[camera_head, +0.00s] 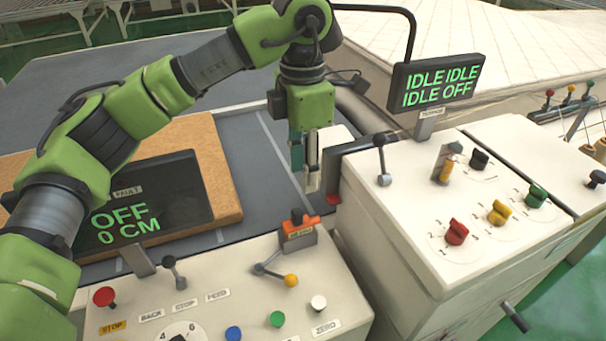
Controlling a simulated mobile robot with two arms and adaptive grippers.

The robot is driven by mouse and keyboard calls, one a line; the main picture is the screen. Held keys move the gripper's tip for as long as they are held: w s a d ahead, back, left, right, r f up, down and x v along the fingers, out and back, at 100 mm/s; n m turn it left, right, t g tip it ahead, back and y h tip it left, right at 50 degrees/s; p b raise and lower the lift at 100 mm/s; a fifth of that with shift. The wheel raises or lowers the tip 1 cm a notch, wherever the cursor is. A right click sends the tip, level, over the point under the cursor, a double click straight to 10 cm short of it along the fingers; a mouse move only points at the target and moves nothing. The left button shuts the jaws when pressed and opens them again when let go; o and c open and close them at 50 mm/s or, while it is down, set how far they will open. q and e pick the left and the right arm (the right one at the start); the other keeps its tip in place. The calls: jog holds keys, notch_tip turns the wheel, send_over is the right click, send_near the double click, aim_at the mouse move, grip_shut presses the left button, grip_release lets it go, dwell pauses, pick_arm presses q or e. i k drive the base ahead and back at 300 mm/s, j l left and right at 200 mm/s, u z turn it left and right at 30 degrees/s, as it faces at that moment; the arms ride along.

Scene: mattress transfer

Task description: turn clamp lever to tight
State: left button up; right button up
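My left gripper (305,178) points down from the green arm, above the gap between the two cream consoles. Its two fingers show close together from the side; how far apart they are is unclear. Several levers show and I cannot read which is the clamp lever. Another black-knobbed lever (380,140) stands on the right console. The gripper touches none of these levers. My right gripper is out of view.
The front console (330,290) carries buttons and a screen (140,200) reading OFF, 0 CM. The right console (400,230) has coloured knobs and a raised screen (434,85) reading IDLE and OFF. A brown board (215,170) lies behind the front screen. A white quilted mattress (490,40) lies beyond.

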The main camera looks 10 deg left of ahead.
aim_at(290, 279)
jog(key=k, duration=1.5)
